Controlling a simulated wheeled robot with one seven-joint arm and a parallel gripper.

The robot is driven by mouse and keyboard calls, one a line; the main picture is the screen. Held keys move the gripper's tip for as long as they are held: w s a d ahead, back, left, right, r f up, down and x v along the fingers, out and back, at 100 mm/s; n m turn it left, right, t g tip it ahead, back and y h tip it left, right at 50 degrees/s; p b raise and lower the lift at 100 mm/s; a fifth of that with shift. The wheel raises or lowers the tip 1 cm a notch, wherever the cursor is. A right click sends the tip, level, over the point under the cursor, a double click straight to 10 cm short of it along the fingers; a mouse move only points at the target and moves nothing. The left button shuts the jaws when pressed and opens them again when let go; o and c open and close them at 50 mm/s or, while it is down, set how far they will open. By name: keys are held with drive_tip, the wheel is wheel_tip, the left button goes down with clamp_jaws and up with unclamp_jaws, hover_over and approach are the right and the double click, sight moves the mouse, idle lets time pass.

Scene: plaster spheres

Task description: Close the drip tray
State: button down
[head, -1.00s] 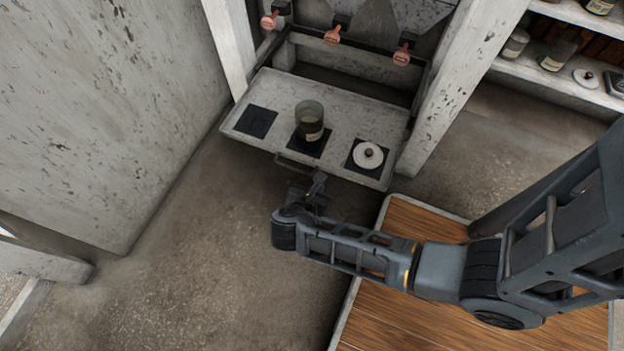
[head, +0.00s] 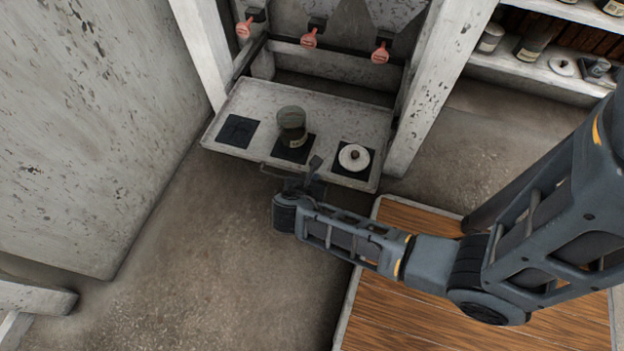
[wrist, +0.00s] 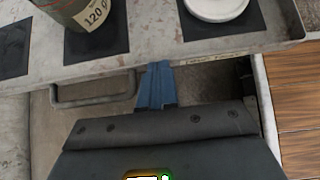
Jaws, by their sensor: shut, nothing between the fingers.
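The drip tray (head: 215,138) is a worn white slab, pulled out below the taps. It has several dark square pads and a handle (wrist: 95,98) on its front face. A jar (head: 292,125) stands on or over the middle pad and a white lid with a dark knob (head: 354,157) lies on the right pad. My gripper (head: 316,166) is shut and empty at the tray's front edge, right of the handle. The wrist view shows its blue fingertips (wrist: 157,84) close against the front edge, between jar and lid; I cannot tell if they touch.
Red-handled taps (head: 309,38) hang above the back of the tray. White posts (head: 436,90) flank the opening. A shelf with jars (head: 535,70) stands at the back right. A wooden platform (head: 400,300) lies under my arm. The floor at left is clear.

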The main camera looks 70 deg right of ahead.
drive_tip(key=d, duration=0.7)
drive_tip(key=d+p, duration=0.1)
drive_tip(key=d, duration=0.7)
drive_tip(key=d+p, duration=0.1)
drive_tip(key=d, duration=0.6)
drive_tip(key=shift+w+d, duration=0.3)
drive_tip(key=shift+w, duration=0.1)
drive_tip(key=shift+d, duration=1)
